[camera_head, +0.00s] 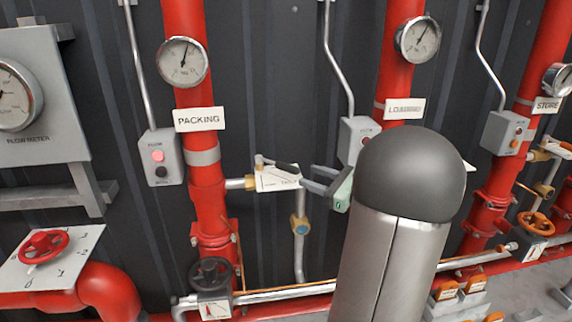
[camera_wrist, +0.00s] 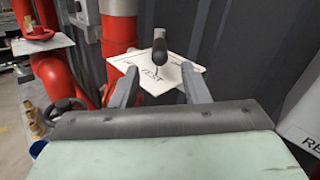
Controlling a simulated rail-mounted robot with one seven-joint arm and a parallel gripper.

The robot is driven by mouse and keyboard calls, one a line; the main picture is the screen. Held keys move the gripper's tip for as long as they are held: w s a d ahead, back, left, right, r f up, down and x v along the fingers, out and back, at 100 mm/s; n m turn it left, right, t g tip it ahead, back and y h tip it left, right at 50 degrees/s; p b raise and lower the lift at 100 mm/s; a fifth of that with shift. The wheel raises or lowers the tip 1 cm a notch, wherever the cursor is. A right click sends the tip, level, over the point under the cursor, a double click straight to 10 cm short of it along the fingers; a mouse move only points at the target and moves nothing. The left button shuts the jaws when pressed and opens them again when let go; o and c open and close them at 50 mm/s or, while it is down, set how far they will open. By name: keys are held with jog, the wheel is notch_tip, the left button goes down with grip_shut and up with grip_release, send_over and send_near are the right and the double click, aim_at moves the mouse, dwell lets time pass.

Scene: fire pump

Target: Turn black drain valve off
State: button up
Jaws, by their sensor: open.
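A small valve with a black lever handle (camera_head: 287,167) sits on a short side pipe of the red PACKING pipe. A white card (camera_head: 277,178) is fixed under the lever; its print is hard to read in the head view. In the wrist view the black lever (camera_wrist: 159,45) stands above the white card (camera_wrist: 150,72), between the lines of my two fingers and apart from them. My gripper (camera_head: 305,178) is open and empty, just right of the lever. It also shows in the wrist view (camera_wrist: 160,76). A black handwheel (camera_head: 212,272) is lower on the same red pipe.
The red PACKING pipe (camera_head: 208,205) stands left of the lever. A grey switch box (camera_head: 158,157) and another box (camera_head: 357,137) flank it. My arm hides part of the middle pipe.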

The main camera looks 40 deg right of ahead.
aim_at(277, 165)
jog(key=p+x, duration=0.1)
jog(key=x, duration=0.8)
jog(key=shift+p, duration=0.35)
grip_shut()
